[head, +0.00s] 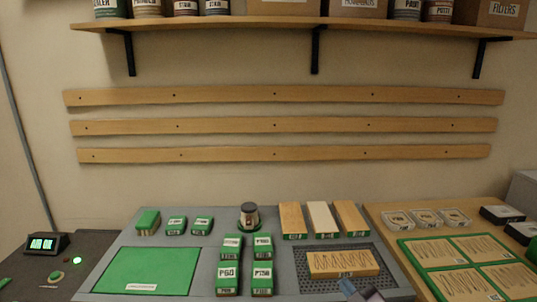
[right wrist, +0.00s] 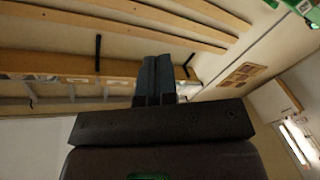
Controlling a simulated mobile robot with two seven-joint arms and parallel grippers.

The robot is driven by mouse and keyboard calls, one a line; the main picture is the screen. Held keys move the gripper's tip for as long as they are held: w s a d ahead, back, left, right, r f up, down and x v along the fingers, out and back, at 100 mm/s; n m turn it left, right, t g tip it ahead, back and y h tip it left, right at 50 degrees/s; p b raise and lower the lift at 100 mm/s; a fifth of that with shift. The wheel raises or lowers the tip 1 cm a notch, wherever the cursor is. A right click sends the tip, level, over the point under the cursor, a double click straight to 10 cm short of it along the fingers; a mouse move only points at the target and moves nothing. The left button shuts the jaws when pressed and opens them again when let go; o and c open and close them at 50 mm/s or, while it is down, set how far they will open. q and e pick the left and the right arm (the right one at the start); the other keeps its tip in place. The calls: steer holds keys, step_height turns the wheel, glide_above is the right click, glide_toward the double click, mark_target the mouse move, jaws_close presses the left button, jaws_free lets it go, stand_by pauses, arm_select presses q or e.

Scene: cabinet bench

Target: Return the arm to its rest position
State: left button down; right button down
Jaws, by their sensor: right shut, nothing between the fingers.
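My right gripper (head: 358,289) shows only at the bottom edge of the head view, its bluish fingertips just in front of a perforated dark plate (head: 388,278). In the right wrist view its two dark fingers (right wrist: 155,75) are together with nothing between them. A wooden block with wavy dark lines (head: 343,263) lies on the plate, just beyond the fingertips in the picture. I cannot tell whether they touch it. My left gripper is not in view.
The grey bench holds a green mat (head: 148,269), several green labelled boxes (head: 231,246), a small jar (head: 249,214) and three wooden blocks (head: 322,218). Green trays (head: 405,246) lie at right. Wall rails (head: 285,125) and a loaded shelf (head: 300,22) are above.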

steer(key=s+d+f+m+g+h, duration=0.2)
steer(key=s+d+f+m+h, duration=0.1)
steer(key=s+f, duration=0.6)
steer(key=s+d+f+m+g+h, duration=0.2)
steer(key=s+d+f+m, duration=0.4)
steer(key=s+f, duration=0.4)
steer(key=s+g, duration=0.1)
steer(key=s, duration=0.4)
steer(key=shift+d+g+h, duration=0.3)
steer(key=shift+d+h, duration=0.1)
